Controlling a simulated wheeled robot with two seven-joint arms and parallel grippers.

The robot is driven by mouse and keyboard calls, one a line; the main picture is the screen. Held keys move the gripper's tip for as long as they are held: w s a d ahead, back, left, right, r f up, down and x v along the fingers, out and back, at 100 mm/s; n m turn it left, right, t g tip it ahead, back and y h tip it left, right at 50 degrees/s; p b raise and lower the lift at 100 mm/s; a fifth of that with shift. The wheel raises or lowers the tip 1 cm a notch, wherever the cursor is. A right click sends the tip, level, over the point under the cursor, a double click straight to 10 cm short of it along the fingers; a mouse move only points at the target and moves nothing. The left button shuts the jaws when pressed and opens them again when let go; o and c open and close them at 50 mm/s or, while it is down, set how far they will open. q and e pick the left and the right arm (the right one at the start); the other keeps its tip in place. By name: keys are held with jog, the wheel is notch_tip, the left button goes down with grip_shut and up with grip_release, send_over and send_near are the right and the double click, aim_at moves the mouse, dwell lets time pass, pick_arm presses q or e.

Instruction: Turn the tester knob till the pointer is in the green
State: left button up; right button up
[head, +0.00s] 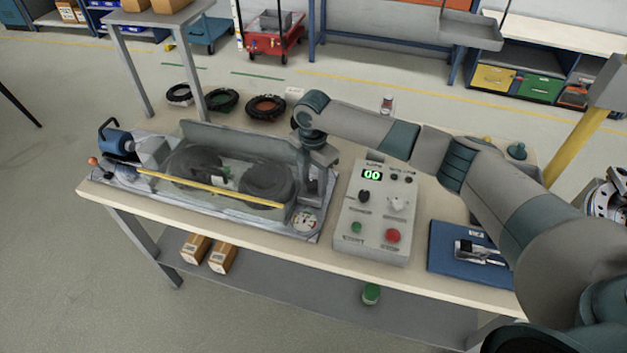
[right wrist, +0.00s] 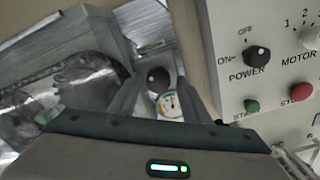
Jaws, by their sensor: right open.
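The ring track tester (head: 190,205) lies on the workbench, with a clear cover over two dark round parts and a yellow bar along its front. Its round gauge (head: 307,220) is at the right front corner; the right wrist view shows its white face (right wrist: 172,105) with coloured bands and a thin, roughly upright pointer. The pointer's exact band is too small to tell. A black tester knob (right wrist: 158,79) sits just beyond the gauge. My right gripper (head: 311,200) points down there, open, its fingers on either side of the knob; contact is unclear. The head view hides the knob.
A grey control box (head: 375,210) with a green "00" display, knobs and buttons stands close right of the gripper. A blue tray (head: 440,250) with metal parts lies farther right. Dark rings (head: 266,107) lie at the back of the bench (head: 330,252).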

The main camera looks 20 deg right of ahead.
jog(key=shift+w+a+m, duration=0.1)
jog(key=shift+a+m, duration=0.05)
jog(key=shift+m, duration=0.25)
